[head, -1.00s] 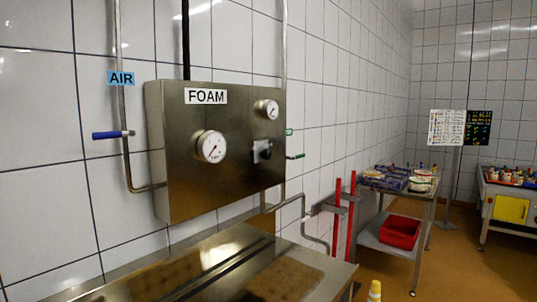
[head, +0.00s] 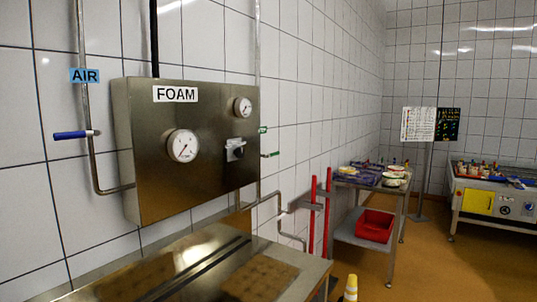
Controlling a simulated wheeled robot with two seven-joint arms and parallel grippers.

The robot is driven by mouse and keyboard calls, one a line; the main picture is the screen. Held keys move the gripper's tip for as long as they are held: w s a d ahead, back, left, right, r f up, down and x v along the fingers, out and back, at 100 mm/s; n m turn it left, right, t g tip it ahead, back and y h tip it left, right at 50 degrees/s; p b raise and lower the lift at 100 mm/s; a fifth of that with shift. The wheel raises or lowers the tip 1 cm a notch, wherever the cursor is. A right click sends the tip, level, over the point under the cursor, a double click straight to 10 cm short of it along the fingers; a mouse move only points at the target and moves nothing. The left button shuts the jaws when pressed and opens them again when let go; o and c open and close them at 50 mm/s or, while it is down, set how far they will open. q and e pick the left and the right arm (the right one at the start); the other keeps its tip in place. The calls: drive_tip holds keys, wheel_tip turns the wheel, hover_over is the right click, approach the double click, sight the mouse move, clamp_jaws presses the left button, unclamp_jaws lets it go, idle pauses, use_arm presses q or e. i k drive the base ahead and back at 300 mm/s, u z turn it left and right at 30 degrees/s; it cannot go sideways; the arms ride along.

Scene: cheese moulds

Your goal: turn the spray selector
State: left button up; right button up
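Neither of my grippers shows in the head view.
A blue-handled air valve (head: 75,134) sticks out left of the box, under the AIR label (head: 85,75). A steel table (head: 200,262) stands below the box. A trolley (head: 345,237) with a red bin (head: 375,226) and a yellow cone (head: 351,287) stand right. Open floor lies beyond.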

sight(239, 152)
drive_tip(key=z, duration=1.45)
drive_tip(key=i, duration=2)
drive_tip(key=u, duration=2.1)
